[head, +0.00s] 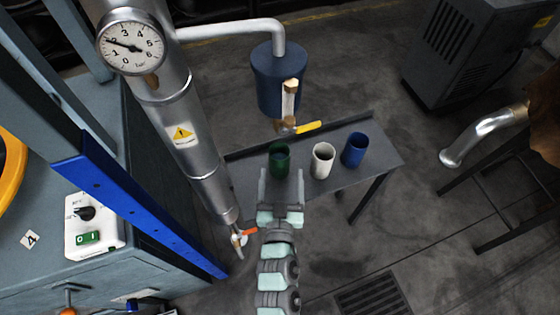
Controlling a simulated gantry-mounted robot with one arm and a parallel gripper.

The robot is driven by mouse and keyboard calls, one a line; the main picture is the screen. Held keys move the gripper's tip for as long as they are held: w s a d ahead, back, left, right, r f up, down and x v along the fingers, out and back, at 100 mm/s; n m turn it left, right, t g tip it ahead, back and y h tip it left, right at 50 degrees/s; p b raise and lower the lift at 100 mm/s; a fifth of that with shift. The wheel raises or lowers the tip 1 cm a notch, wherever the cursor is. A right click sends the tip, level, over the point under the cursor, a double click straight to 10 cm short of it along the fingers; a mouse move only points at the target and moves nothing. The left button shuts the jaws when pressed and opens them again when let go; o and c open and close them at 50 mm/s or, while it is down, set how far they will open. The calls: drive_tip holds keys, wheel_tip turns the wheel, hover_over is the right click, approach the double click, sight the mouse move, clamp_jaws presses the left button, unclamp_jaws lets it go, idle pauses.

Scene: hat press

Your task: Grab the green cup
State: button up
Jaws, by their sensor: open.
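The green cup (279,160) stands upright on a small grey table (378,165), leftmost of three cups. A white cup (322,160) stands to its right, and a blue cup (355,150) stands right of that. My gripper (282,176) is open, its two fingers pointing at the green cup from the near side. The fingertips overlap the lower part of the green cup in the picture. I cannot tell whether they touch it or how deep they reach around it.
A blue tank (279,80) with a yellow-handled valve (307,127) hangs behind the cups. A steel pipe (180,125) with a gauge (131,46) and an orange-handled valve (246,232) stands left. A blue-edged machine (130,205) fills the left side.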

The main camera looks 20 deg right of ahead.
sight(279, 162)
drive_tip(key=x, duration=0.3)
drive_tip(key=shift+w+b, duration=0.5)
drive_tip(key=shift+b, duration=0.05)
drive_tip(key=b+x, duration=0.1)
drive_tip(key=x, duration=0.3)
drive_tip(key=shift+w+a, duration=0.1)
drive_tip(key=shift+a, duration=0.05)
drive_tip(key=shift+c, duration=0.5)
clamp_jaws()
